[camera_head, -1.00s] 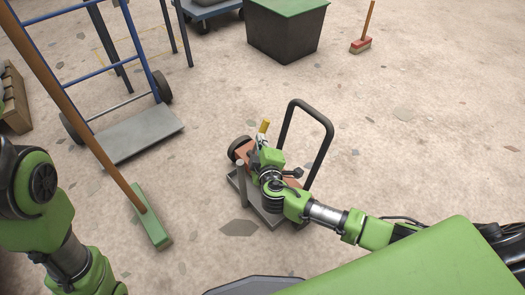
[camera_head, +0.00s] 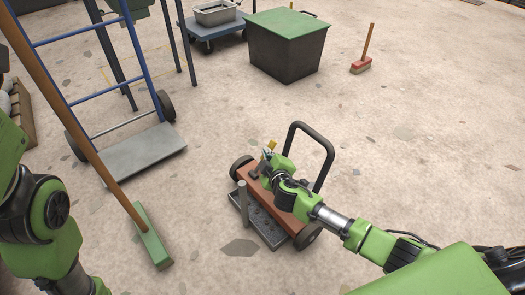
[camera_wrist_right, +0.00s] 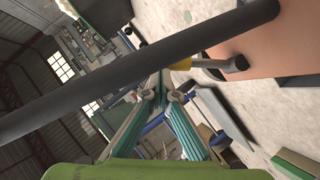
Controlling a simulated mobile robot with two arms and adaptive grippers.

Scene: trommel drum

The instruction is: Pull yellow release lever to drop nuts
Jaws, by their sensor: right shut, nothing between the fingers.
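The yellow lever handle (camera_head: 271,144) shows just past my right gripper (camera_head: 267,157), on a small red-brown wheeled unit (camera_head: 287,196). In the right wrist view the yellow grip (camera_wrist_right: 182,63) sits on a short metal rod (camera_wrist_right: 212,63) beside the unit's orange-brown body. My right gripper (camera_wrist_right: 163,96) is shut and empty, its fingertips just below the yellow grip in that picture. I cannot tell whether they touch it. My left arm shows at the left edge of the head view; its gripper is out of view.
A black loop handle (camera_head: 327,150) rises from the unit and crosses the wrist view as a dark bar (camera_wrist_right: 130,75). A green-headed broom (camera_head: 150,235) and a blue hand truck (camera_head: 130,150) stand left. A green-lidded bin (camera_head: 285,45) stands behind.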

